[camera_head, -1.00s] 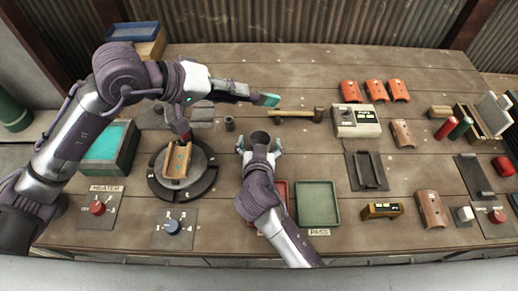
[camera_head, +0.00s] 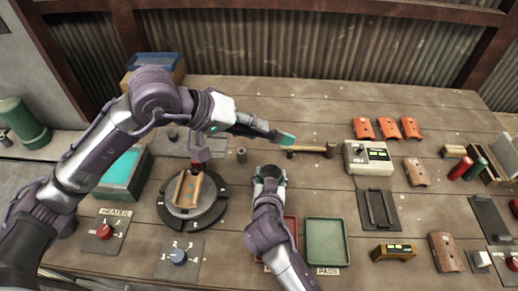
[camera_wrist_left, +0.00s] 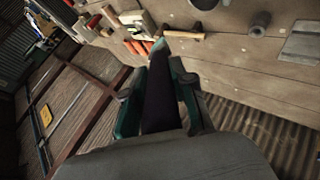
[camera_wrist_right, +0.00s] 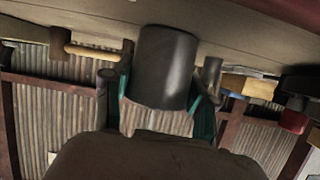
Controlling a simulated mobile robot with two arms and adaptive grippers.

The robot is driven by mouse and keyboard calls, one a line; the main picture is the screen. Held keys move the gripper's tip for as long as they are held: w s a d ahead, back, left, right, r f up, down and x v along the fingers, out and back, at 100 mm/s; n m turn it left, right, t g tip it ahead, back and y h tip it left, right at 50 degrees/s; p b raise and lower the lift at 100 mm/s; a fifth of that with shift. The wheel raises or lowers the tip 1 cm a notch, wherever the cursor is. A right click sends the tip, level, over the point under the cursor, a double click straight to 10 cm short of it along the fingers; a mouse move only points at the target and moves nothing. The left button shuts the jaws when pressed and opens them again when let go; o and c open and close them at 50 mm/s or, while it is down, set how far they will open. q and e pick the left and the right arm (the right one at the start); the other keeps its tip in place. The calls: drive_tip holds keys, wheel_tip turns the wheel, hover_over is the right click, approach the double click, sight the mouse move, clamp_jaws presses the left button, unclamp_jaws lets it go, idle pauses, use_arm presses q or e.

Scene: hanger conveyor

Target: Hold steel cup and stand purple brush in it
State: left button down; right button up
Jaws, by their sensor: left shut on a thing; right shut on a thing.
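The steel cup (camera_head: 268,171) is a dark grey cylinder with its dark mouth facing up in the head view. My right gripper (camera_head: 270,181) is shut around it, with a teal finger on either side. The cup (camera_wrist_right: 166,68) fills the middle of the right wrist view; I cannot tell whether it touches the table. My left gripper (camera_head: 248,127) is shut on the dark purple brush (camera_wrist_left: 160,100). The brush lies nearly level and points right, its pale teal end (camera_head: 287,140) beyond and above the cup, apart from it.
A hammer (camera_head: 312,150) lies just beyond the cup. A small grey cylinder (camera_head: 241,155) stands to its left, near a turntable (camera_head: 172,218) bearing a tan block (camera_head: 187,188). A green tray (camera_head: 327,241) is at front right.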

sight(274, 133)
use_arm(q)
drive_tip(key=d+g+y, duration=0.1)
drive_tip(key=w+d+g+y, duration=0.1)
drive_tip(key=d+y, duration=0.1)
drive_tip(key=shift+w+d+f+m+y, duration=0.15)
drive_tip(key=shift+d+f+m+y, duration=0.05)
drive_tip(key=shift+m+y, duration=0.1)
drive_tip(key=shift+w+d+g+y, duration=0.15)
drive_tip(key=shift+g+y, duration=0.25)
drive_tip(key=shift+y, duration=0.2)
use_arm(e)
drive_tip(key=shift+w+d, duration=0.1)
use_arm(q)
drive_tip(key=shift+w+r+g+y, duration=0.1)
drive_tip(key=shift+r+g+y, duration=0.2)
drive_tip(key=shift+y, duration=0.1)
drive_tip(key=shift+w+a+r+n+g+y, duration=0.1)
drive_tip(key=shift+a+r+n+g+y, duration=0.25)
drive_tip(key=shift+y, duration=0.35)
wheel_tip(274, 133, down, 10)
drive_tip(key=shift+r, duration=0.15)
drive_tip(key=c, duration=0.9)
unclamp_jaws()
